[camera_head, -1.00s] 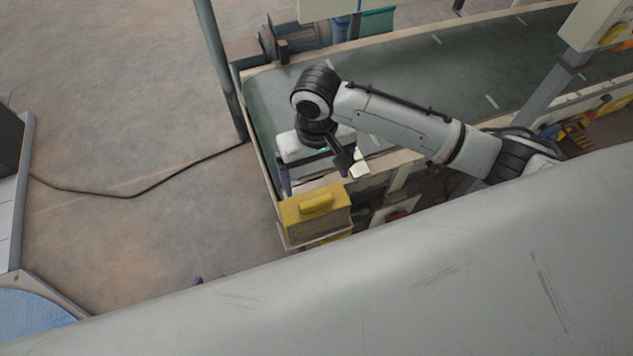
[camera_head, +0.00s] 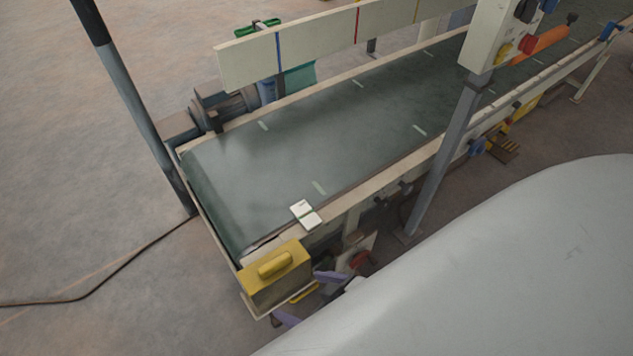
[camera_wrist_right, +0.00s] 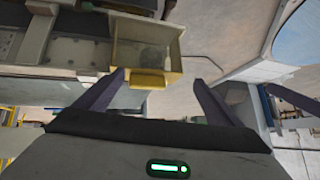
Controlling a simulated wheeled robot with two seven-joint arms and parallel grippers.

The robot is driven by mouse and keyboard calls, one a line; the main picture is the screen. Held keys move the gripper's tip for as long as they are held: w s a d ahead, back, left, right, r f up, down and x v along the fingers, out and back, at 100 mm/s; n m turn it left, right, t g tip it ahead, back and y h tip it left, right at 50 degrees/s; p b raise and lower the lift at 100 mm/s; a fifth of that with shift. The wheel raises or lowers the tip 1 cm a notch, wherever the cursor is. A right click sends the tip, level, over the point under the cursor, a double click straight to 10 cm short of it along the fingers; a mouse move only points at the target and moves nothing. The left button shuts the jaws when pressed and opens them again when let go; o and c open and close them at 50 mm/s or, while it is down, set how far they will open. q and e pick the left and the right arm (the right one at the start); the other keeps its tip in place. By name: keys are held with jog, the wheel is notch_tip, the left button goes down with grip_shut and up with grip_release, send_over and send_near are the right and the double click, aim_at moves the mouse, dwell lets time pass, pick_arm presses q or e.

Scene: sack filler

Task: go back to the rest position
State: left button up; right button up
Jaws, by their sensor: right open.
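My right gripper (camera_head: 308,297) shows by its two purple fingers beside the yellow box at the conveyor's near corner, low in the head view. The rest of its arm is hidden behind my pale body. In the right wrist view my right gripper (camera_wrist_right: 159,80) is open, with its fingers wide apart and nothing held. The yellow box (camera_wrist_right: 150,52) with its handle appears beyond the fingertips. A purple finger-like bar (camera_wrist_right: 290,97) at the right of the wrist view may be part of my left gripper; its jaws cannot be made out.
A green conveyor belt (camera_head: 290,150) runs to the upper right. The yellow box (camera_head: 278,285) is on its near end. A small white item (camera_head: 305,214) lies on the belt's near edge. A post (camera_head: 445,150) carries a control box (camera_head: 497,32). Floor at left is clear except a cable.

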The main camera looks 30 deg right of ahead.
jog(key=shift+s+d+h, duration=0.3)
jog(key=shift+s+d, duration=0.45)
jog(key=shift+d, duration=0.25)
jog(key=shift+r+p, duration=0.2)
jog(key=shift+p, duration=0.15)
